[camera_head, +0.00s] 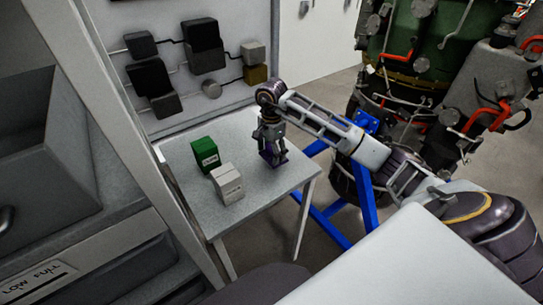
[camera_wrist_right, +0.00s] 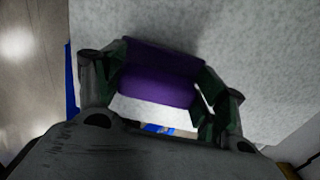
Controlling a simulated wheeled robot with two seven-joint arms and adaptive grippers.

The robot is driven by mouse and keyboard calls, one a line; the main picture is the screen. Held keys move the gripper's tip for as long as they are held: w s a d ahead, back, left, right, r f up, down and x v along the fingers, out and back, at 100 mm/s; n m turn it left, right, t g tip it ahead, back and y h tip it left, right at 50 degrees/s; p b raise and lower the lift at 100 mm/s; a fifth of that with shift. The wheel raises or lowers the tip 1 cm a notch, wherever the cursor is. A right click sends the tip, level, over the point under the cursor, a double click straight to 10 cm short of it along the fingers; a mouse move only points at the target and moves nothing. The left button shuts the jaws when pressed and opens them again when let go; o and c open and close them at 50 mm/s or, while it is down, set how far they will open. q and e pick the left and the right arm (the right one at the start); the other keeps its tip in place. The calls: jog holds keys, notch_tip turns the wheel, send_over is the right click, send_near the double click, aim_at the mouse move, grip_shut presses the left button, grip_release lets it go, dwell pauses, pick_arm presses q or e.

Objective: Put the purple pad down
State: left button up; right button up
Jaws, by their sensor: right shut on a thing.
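The purple pad (camera_head: 268,158) is in my right gripper (camera_head: 272,150), low over the right part of the small grey table (camera_head: 265,183). In the right wrist view the pad (camera_wrist_right: 158,75) sits between the two fingers of my right gripper (camera_wrist_right: 162,85), which is shut on it. I cannot tell whether the pad touches the tabletop. My left gripper is not in view.
A green box (camera_head: 205,154) and a white box (camera_head: 228,184) stand on the table left of my right gripper. A panel with several dark blocks (camera_head: 205,45) rises behind. A turbine on a blue stand (camera_head: 365,190) is at right. The table's front right is clear.

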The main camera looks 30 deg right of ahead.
aim_at(271, 157)
jog(key=shift+f, duration=1.35)
jog(key=shift+f, duration=0.15)
jog(key=o, duration=0.9)
jog(key=shift+r, duration=0.3)
notch_tip(271, 157, up, 7)
jog(key=shift+r+b, duration=0.15)
jog(key=shift+b, duration=0.45)
jog(key=shift+r, duration=2.15)
